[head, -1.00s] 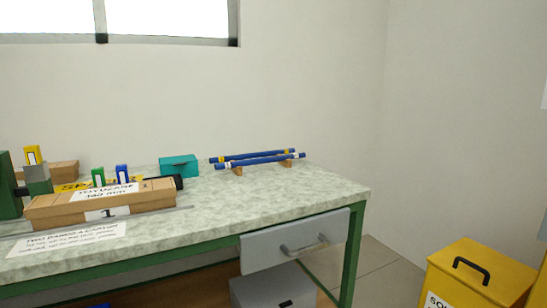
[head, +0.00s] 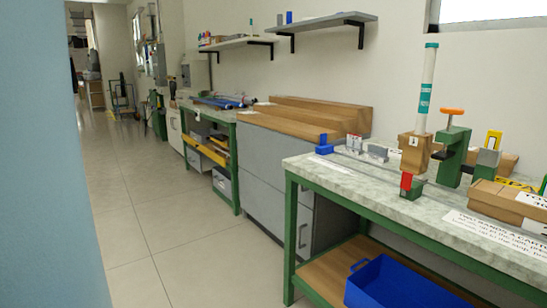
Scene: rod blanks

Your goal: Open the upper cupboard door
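Neither of my grippers shows in the head view. I cannot pick out an upper cupboard door for certain. A low grey cabinet (head: 272,168) with a wooden top stands between two benches; its front panels look shut, and dark handles (head: 304,228) show at its right end. A grey box (head: 194,72) with a closed-looking front is on the wall farther back; it is too small to tell whether it is a cupboard.
A green-framed bench (head: 330,182) fills the right, with a blue tray (head: 400,285) below. Another bench (head: 225,115) stands beyond the cabinet. Wall shelves (head: 320,22) hang above. A pale blue surface (head: 45,180) blocks the left edge. The tiled floor (head: 155,220) between is clear.

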